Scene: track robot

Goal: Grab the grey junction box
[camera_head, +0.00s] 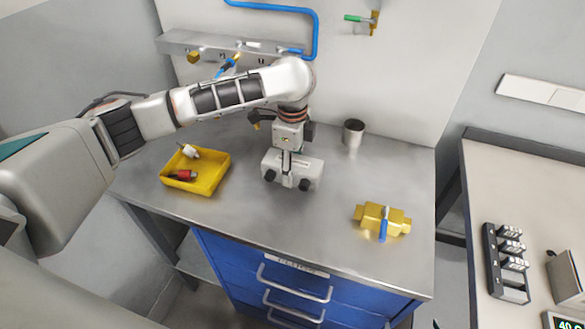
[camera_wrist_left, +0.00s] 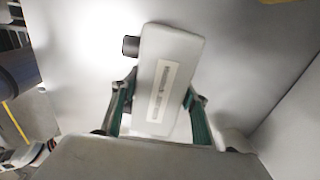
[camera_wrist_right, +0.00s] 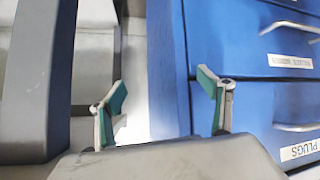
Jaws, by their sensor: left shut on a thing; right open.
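The grey junction box (camera_head: 303,172), a light grey block with dark round glands, is on the middle of the steel workbench (camera_head: 335,215). My left gripper (camera_head: 288,155) reaches down on it from above and is shut on it. In the left wrist view the box (camera_wrist_left: 172,60) sits between the green-padded fingers of the left gripper (camera_wrist_left: 158,105), with a pale label strip on its face. I cannot tell whether the box touches the bench. My right gripper (camera_wrist_right: 163,95) is open and empty, in front of blue drawers (camera_wrist_right: 240,60). It does not show in the head view.
A yellow tray (camera_head: 222,172) with a red and a white part stands left of the box. A metal cup (camera_head: 353,133) stands behind right, and a brass valve with a blue handle (camera_head: 382,219) lies at right. A wall rail (camera_head: 225,44) and blue pipe (camera_head: 316,30) are behind.

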